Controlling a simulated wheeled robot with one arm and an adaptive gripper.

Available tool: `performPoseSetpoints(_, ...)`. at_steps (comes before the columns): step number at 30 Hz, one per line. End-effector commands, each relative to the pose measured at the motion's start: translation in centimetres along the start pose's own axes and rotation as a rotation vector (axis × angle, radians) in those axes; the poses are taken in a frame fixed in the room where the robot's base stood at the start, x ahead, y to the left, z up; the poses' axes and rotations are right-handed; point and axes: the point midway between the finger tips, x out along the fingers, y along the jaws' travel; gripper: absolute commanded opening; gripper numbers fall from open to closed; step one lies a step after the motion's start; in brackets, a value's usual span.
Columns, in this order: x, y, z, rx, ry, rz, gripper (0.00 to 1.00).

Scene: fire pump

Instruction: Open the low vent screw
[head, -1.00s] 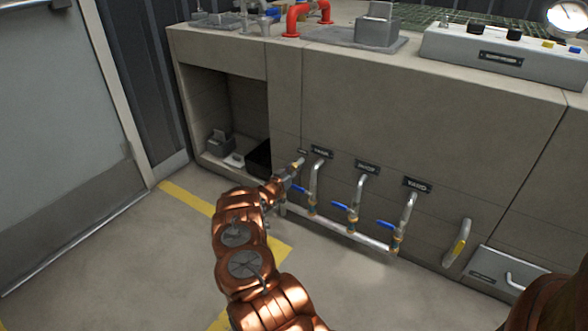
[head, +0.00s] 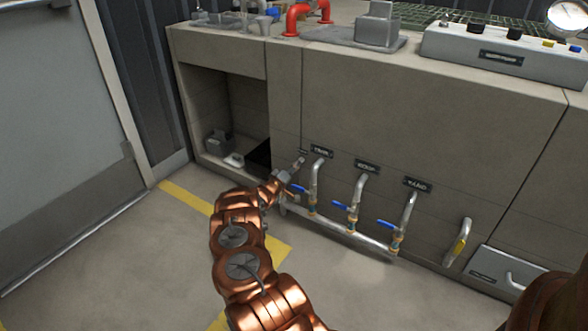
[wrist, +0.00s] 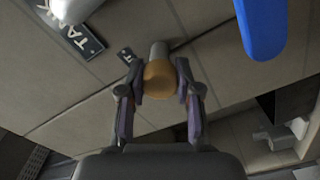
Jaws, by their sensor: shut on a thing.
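The low vent screw (wrist: 159,78) shows in the wrist view as a round brass knob on a short grey stem that comes out of the panel. My gripper (wrist: 160,88) is shut on it, with one finger pad on each side of the knob. In the head view my gripper (head: 290,172) is at the panel's lower left, beside the leftmost pipe, and it largely hides the screw there. A small dark label (wrist: 126,56) sits on the panel next to the stem.
Pipes with blue lever handles (head: 352,208) stand just right of my gripper; one blue handle (wrist: 262,25) is close in the wrist view. A TANK label (wrist: 84,38) is near the screw. An open recess (head: 225,120) lies left. The floor in front is clear.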

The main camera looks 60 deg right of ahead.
Motion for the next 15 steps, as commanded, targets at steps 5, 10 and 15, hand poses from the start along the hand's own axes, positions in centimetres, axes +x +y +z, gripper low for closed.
performPoseSetpoints(5, -0.08, -0.20, 0.28, -0.113, -0.004, -0.004, 0.00)
performPoseSetpoints(10, -0.07, -0.19, 0.29, -0.185, -0.004, -0.004, 0.00)
performPoseSetpoints(15, -0.06, -0.18, 0.30, -0.222, -0.004, -0.004, 0.00)
